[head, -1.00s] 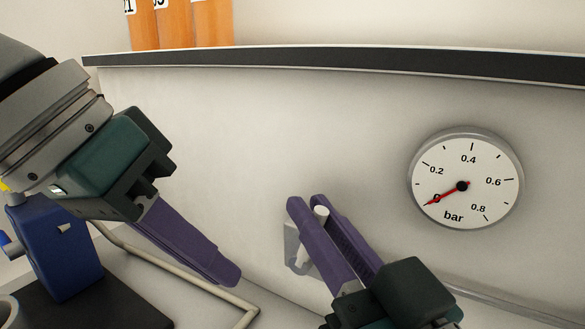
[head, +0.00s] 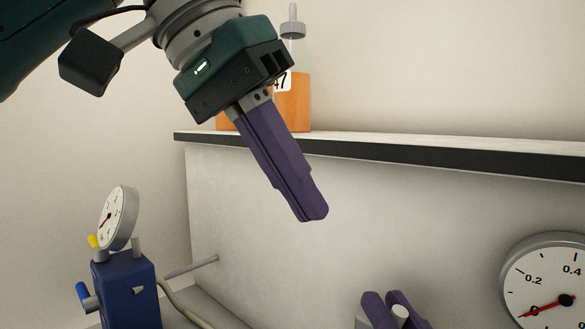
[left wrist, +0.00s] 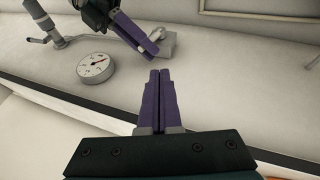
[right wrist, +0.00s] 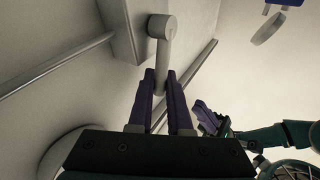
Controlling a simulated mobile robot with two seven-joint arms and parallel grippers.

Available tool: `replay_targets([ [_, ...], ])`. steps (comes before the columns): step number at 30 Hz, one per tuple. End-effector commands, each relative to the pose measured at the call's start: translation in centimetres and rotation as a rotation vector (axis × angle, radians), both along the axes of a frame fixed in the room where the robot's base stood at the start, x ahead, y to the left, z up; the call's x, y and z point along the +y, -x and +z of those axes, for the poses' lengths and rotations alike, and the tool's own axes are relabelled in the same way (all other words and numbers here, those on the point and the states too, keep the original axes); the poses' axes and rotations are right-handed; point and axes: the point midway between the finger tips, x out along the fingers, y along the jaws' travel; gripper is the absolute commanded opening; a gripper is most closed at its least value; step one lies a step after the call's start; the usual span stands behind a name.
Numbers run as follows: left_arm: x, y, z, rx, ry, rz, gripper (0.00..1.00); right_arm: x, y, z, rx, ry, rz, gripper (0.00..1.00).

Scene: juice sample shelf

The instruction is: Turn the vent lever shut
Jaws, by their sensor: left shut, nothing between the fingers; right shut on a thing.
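The vent lever is a grey arm on a round hub (right wrist: 161,26) mounted on a box on the panel. Its light tip (head: 400,313) shows low in the head view. My right gripper (head: 386,298) is shut on the lever's arm, which runs down between its purple fingers (right wrist: 160,78) in the right wrist view. My left gripper (head: 313,215) is shut and empty, raised in front of the panel's upper edge. Its closed fingers also show in the left wrist view (left wrist: 160,73). The round bar gauge (head: 548,287) on the panel has its red needle near 0.
A shelf edge (head: 400,152) runs along the panel top, with an orange juice bottle (head: 293,100) marked 47 behind my left gripper. A blue device (head: 128,290) with a small gauge (head: 118,218) stands at lower left. A thin rod (head: 190,267) sticks out beside it.

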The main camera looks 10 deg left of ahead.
Motion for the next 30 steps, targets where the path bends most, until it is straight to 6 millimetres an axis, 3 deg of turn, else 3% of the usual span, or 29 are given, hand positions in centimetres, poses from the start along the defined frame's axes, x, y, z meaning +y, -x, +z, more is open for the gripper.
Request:
replay_targets([
  [8, -3.0, -0.9, -4.9, 0.002, -0.001, -0.003, 0.00, 0.0, 0.0, 0.0, 0.001, 0.000, 0.000, 0.00],
  [16, -5.5, 0.0, -6.2, -0.002, -0.001, -0.001, 0.00, 0.0, 0.0, -0.1, 0.001, 0.000, 0.000, 0.00],
  [30, -6.2, 0.2, -6.4, -0.001, 0.000, -0.003, 0.00, 0.0, 0.0, -0.1, 0.002, 0.001, 0.000, 0.00],
])
